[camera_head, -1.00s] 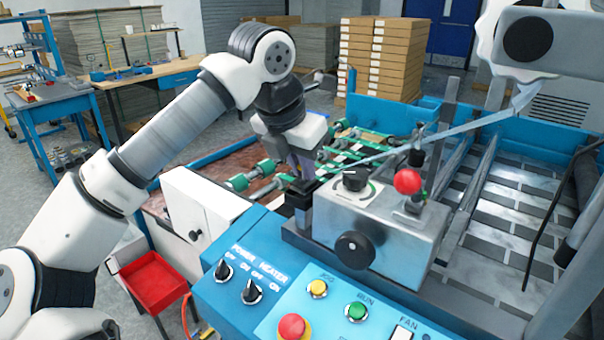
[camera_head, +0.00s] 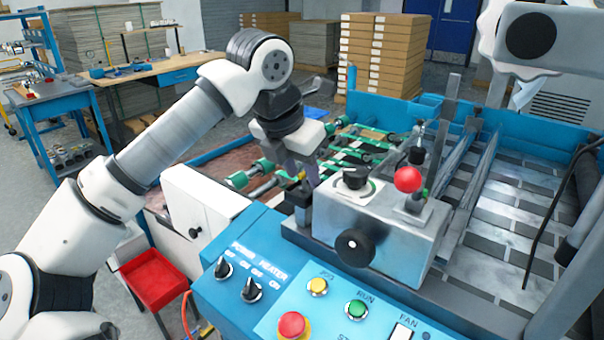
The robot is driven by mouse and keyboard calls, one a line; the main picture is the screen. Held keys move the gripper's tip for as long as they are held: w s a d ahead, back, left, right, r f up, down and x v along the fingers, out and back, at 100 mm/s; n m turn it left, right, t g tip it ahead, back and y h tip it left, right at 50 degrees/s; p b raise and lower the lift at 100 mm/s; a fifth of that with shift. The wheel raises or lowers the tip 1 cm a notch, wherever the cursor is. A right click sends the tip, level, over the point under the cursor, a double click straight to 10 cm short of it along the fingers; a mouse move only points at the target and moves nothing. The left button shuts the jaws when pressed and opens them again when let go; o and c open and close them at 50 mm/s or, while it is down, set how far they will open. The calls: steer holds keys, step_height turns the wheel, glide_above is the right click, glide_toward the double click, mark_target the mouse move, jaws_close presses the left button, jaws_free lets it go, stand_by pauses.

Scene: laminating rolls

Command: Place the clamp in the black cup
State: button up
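My gripper (camera_head: 306,172) is at the left side of the grey control box, reaching down over a small black holder. That black holder (camera_head: 298,208) looks like the black cup; its inside is not clear from here. A small yellow and dark piece (camera_head: 299,178) shows between the gripper and the holder; it may be part of the clamp, but it is too small to tell. I cannot tell whether the gripper's fingers touch it or are apart.
The grey control box (camera_head: 395,238) with black knobs and a red ball lever (camera_head: 407,179) stands just right of the gripper. The blue panel (camera_head: 250,255) with switches is in front. Green-wheeled rollers (camera_head: 345,160) lie behind. A red tray (camera_head: 153,283) is at lower left.

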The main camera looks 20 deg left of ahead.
steer(key=v, duration=1.1)
steer(key=shift+b, duration=0.45)
steer(key=shift+s, duration=0.1)
